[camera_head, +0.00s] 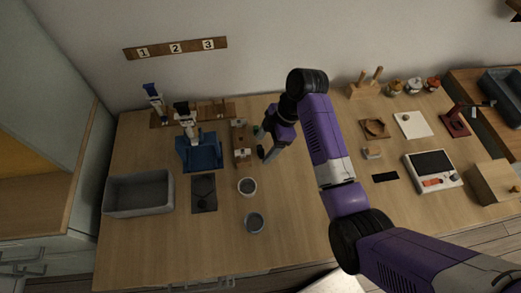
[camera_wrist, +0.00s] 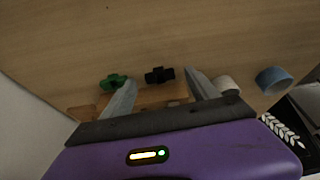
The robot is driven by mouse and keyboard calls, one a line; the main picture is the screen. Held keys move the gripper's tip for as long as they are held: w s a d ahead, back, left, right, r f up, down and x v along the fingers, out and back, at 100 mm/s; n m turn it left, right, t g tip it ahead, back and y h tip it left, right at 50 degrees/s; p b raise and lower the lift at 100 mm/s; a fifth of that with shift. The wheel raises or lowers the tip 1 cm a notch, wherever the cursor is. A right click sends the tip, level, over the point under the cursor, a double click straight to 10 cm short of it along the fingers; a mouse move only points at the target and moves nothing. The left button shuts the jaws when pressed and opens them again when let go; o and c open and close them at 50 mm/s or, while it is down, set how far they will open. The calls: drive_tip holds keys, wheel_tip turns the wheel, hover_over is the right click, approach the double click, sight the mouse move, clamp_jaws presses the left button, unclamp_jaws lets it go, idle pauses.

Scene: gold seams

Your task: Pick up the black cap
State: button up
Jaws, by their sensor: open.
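The black cap (camera_wrist: 159,75) is a small dark knobbed piece, seen in the wrist view in the gap between my fingers. It looks apart from both fingers; how far it is below them I cannot tell. In the head view a small black piece (camera_head: 261,153), likely the same cap, shows beside my gripper (camera_head: 266,144). My gripper also shows in the wrist view (camera_wrist: 160,82), with its two grey fingers spread and nothing held. A similar green cap (camera_wrist: 112,82) lies left of the black one, close to the left finger.
A wooden rack (camera_head: 241,140) stands left of my gripper. A blue stand (camera_head: 200,152), a dark mat (camera_head: 204,193) and a grey bin (camera_head: 140,194) lie further left. The table's front middle is clear.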

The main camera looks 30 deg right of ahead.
sight(263, 150)
drive_tip(key=shift+a+f, duration=0.2)
drive_tip(key=shift+f, duration=0.35)
drive_tip(key=c, duration=1.4)
drive_tip(key=shift+r, duration=0.1)
drive_tip(key=shift+w+r, duration=0.1)
drive_tip(key=shift+r, duration=0.45)
wheel_tip(263, 150, up, 18)
drive_tip(key=p, duration=0.8)
drive_tip(key=shift+r, duration=0.2)
